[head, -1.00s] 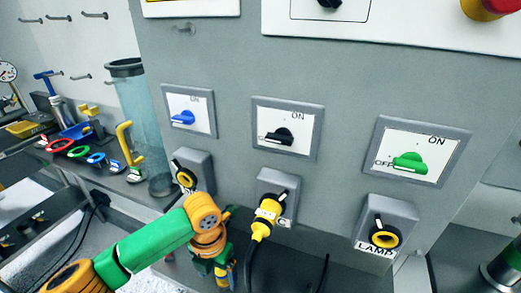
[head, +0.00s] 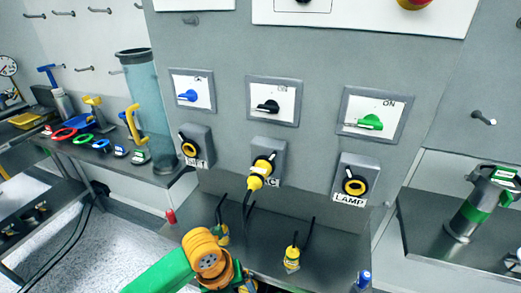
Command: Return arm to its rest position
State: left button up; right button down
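My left arm (head: 208,262), green and orange, comes in at the bottom of the head view. Its orange wrist joint is in front of the grey ledge below the sockets. Only a small dark and yellow part of my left gripper (head: 246,286) shows at the bottom edge. Its fingertips are cut off, so I cannot tell whether it is open or shut. No held thing shows. My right arm and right gripper are out of the picture.
The grey cabinet carries blue (head: 188,95), black (head: 267,107) and green (head: 369,122) switches above three sockets. A yellow plug (head: 256,180) sits in the middle socket. Another yellow plug (head: 291,259) stands on the ledge (head: 325,245). A grey-green cylinder (head: 467,215) stands right.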

pick_arm(q)
jog(key=s+d+f+n+t+h, duration=0.15)
jog(key=s+n, duration=0.25)
jog(key=n, duration=0.5)
jog(key=s+a+f+n+t+y, duration=0.15)
jog(key=s+a+n, duration=0.35)
jog(key=n, duration=0.6)
jog(key=s+a+f+n+y, duration=0.15)
jog(key=s+a+n, duration=0.25)
jog(key=a+n, duration=0.55)
notch_tip(320, 180, down, 16)
jog(key=s+d+n+g, duration=0.1)
jog(key=d+n, duration=0.1)
jog(key=s+a+f+g, duration=0.1)
jog(key=s+a+f, duration=0.1)
jog(key=s+f, duration=0.8)
jog(key=s, duration=0.2)
jog(key=shift+s+f+m+g+y, duration=0.3)
jog(key=shift+s+f+m+y, duration=0.05)
jog(key=shift+a, duration=0.1)
